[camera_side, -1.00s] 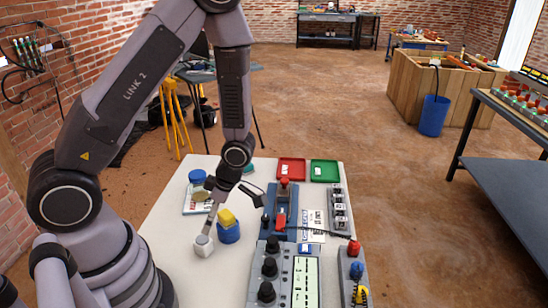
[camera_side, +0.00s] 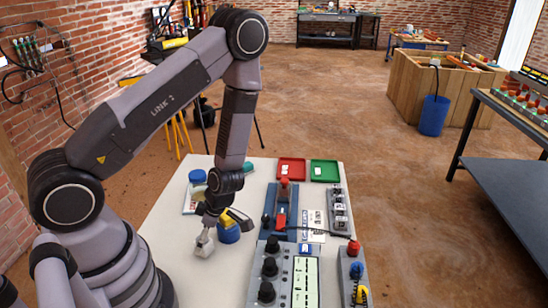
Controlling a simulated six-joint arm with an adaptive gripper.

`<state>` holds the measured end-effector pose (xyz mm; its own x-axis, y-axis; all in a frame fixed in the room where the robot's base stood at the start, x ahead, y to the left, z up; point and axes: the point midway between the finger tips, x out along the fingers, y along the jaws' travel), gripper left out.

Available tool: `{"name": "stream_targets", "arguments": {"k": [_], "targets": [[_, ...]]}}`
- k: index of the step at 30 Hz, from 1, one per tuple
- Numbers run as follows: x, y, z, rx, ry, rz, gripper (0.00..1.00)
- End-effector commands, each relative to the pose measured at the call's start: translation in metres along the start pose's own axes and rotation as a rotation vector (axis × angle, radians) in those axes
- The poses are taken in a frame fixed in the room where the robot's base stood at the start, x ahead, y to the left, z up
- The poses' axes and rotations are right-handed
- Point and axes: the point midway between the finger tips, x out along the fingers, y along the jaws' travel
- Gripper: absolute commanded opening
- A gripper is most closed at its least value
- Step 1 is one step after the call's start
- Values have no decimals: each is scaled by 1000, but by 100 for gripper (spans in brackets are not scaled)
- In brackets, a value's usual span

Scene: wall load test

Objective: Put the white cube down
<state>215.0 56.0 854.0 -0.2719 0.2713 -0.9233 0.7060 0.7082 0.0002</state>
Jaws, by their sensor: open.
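The white cube (camera_side: 204,249) rests on the pale table at the left, partly covered by a finger of my gripper. My gripper (camera_side: 223,226) is open, pointing down, with one finger at the cube's top and the other spread to the right above the yellow block. I cannot tell whether the finger touches the cube. The yellow block (camera_side: 225,218) sits on a blue round piece (camera_side: 229,236) just right of the cube, and my gripper partly hides it.
A blue fixture with a red part (camera_side: 281,215) and a grey panel with black knobs (camera_side: 268,270) stand to the right. Red (camera_side: 291,162) and green (camera_side: 332,163) trays lie at the back. A blue lid (camera_side: 197,176) is behind left. The table (camera_side: 185,236) is clear left of the cube.

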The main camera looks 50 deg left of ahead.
Motion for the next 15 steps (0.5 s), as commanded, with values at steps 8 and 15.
{"name": "stream_targets", "arguments": {"k": [8, 15], "targets": [[8, 0, 0, -1, -2, 0, 81], [8, 0, 0, 0, -2, 0, 69]]}}
